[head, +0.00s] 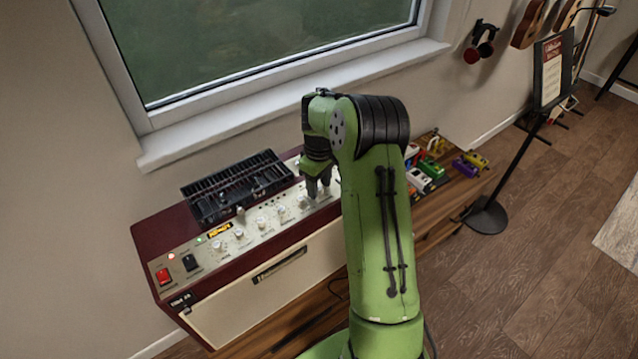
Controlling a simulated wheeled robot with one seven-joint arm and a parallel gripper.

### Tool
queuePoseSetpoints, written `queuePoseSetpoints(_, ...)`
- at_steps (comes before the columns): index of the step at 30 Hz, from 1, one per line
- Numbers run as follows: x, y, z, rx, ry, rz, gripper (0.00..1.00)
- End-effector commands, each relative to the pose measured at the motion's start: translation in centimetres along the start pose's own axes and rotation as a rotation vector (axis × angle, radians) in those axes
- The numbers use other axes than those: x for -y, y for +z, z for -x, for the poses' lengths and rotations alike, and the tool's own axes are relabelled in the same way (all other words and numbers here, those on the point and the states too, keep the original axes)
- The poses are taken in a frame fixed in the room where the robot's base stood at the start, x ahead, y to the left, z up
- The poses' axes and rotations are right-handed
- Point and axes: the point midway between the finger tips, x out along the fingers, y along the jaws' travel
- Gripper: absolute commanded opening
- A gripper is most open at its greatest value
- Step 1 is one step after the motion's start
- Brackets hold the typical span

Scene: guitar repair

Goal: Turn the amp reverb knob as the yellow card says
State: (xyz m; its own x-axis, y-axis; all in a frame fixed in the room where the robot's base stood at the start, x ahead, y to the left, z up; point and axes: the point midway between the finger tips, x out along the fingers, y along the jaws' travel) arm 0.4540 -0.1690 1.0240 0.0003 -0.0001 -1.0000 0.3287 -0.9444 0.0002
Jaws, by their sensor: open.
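The amp (285,268) is a dark red box with a cream front and a sloping cream control panel (205,262). Several pale knobs run along the panel, among them a left one (217,245) and one near my gripper (302,201). Their labels are too small to read, so I cannot tell which is the reverb knob. A small yellow-orange label (219,230) with dark marks is at the panel's back edge; its writing is unreadable. My gripper (319,195) points down, open, at the panel's right part. I cannot tell whether a knob is between its fingers.
A black slatted tray (237,187) sits on the amp behind the knobs. A red switch (164,276) and a black switch (190,262) are at the panel's left end. Colourful pedals (432,167) lie to the right, beyond my arm. A music stand (487,215) stands farther right.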

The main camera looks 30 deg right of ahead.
Motion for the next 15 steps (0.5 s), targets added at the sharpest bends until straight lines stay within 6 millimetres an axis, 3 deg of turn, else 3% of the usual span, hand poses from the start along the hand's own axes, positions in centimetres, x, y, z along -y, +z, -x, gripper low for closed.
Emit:
queuePoseSetpoints(2,0.0,0.0,0.03,0.0,0.0,0.0,0.44)
queuePoseSetpoints(10,0.0,0.0,0.05,0.0,0.0,0.0,0.03)
queuePoseSetpoints(15,0.0,0.0,0.06,0.0,0.0,-0.002,0.0)
